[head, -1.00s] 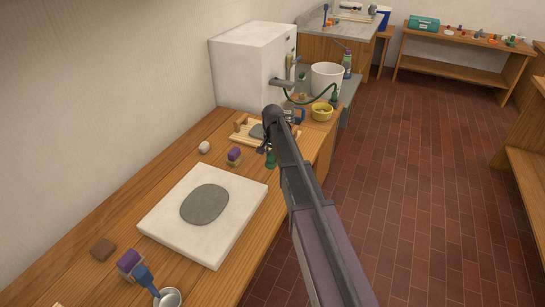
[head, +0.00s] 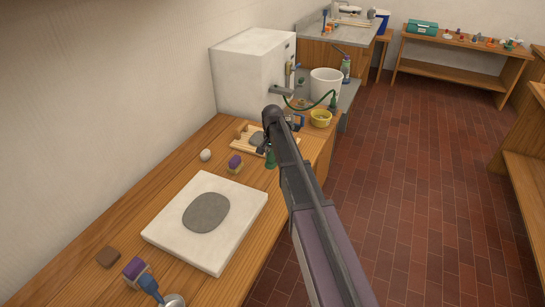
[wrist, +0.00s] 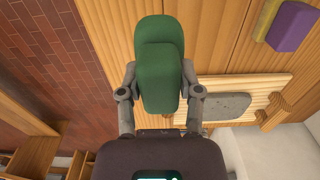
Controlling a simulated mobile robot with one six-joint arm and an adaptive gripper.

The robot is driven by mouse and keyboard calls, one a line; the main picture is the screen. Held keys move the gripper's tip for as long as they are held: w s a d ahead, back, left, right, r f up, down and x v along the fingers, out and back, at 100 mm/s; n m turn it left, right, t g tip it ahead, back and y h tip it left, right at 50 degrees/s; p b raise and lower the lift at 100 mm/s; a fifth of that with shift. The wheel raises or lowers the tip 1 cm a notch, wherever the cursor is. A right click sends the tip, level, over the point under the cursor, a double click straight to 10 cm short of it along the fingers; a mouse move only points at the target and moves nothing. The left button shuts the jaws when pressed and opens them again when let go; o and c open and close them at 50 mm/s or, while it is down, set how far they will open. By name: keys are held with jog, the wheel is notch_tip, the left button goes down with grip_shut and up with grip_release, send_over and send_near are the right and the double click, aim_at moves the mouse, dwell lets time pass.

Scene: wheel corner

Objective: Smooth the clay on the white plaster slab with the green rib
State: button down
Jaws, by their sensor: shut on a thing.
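The white plaster slab (head: 170,225) lies on the wooden workbench, with a flat grey oval of clay (head: 206,212) on it. The green rib (wrist: 160,75) is held between the two fingers of my gripper (wrist: 158,98) in the wrist view. In the head view the green rib (head: 270,157) shows small below the end of my arm, beyond the slab's far right corner and over the bench. My arm hides most of the gripper there. I cannot tell how far the rib is above the bench.
A purple-and-yellow sponge (head: 235,164) and a white ball (head: 205,155) sit beyond the slab. A wooden board with grey clay (head: 257,139) lies behind the rib.

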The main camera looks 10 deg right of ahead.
jog(key=c, duration=0.8)
grip_release()
jog(key=shift+c, duration=0.2)
jog(key=c, duration=0.4)
jog(key=shift+d, duration=0.1)
jog(key=shift+c, duration=0.2)
